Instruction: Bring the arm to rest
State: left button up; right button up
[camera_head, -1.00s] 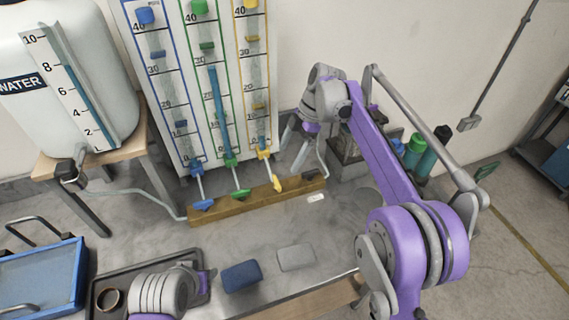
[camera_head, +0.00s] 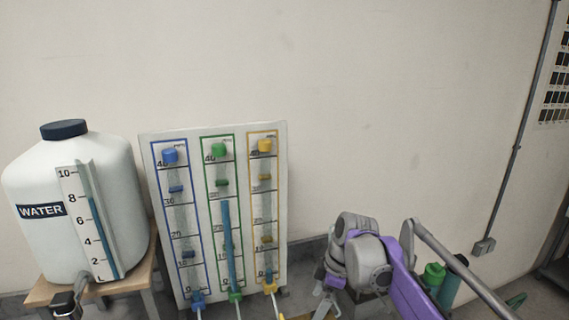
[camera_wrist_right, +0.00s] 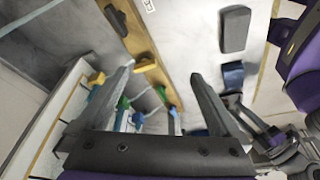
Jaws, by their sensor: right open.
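My right gripper (camera_wrist_right: 158,72) is open and empty in the right wrist view, its two dark fingers apart above the bench. In the head view my right wrist (camera_head: 362,262) is at the lower middle, right of the gauge board, and its fingers are mostly cut off or hidden. The yellow lever (camera_wrist_right: 97,78), green lever (camera_wrist_right: 123,103) and blue lever (camera_wrist_right: 139,117) show beyond the fingers by the wooden beam (camera_wrist_right: 148,62); I see no contact with them. Part of my left arm (camera_wrist_right: 275,140) shows at the lower right of the wrist view; its jaw state is unclear.
The gauge board (camera_head: 215,131) with three scaled tubes stands against the wall, left of my right arm. A white water tank (camera_head: 110,170) stands further left. Green bottles (camera_head: 434,273) are close to my right arm. A grey pad (camera_wrist_right: 235,28) and a blue pad (camera_wrist_right: 233,75) lie on the bench.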

jog(key=s+d+f+m+t+h, duration=0.1)
jog(key=s+d+f+m, duration=0.2)
jog(key=s+m, duration=0.2)
jog(key=s+d+f+m+t+h, duration=0.1)
jog(key=s+d+f+m+t, duration=0.1)
jog(key=s, duration=0.8)
jog(key=s+d+f+m+t+h, duration=0.1)
jog(key=s+d+f+m, duration=0.3)
jog(key=s+m, duration=0.4)
jog(key=shift+s+d+f+m+t, duration=0.3)
jog(key=shift+f+m+t, duration=0.3)
jog(key=shift+f+t, duration=0.15)
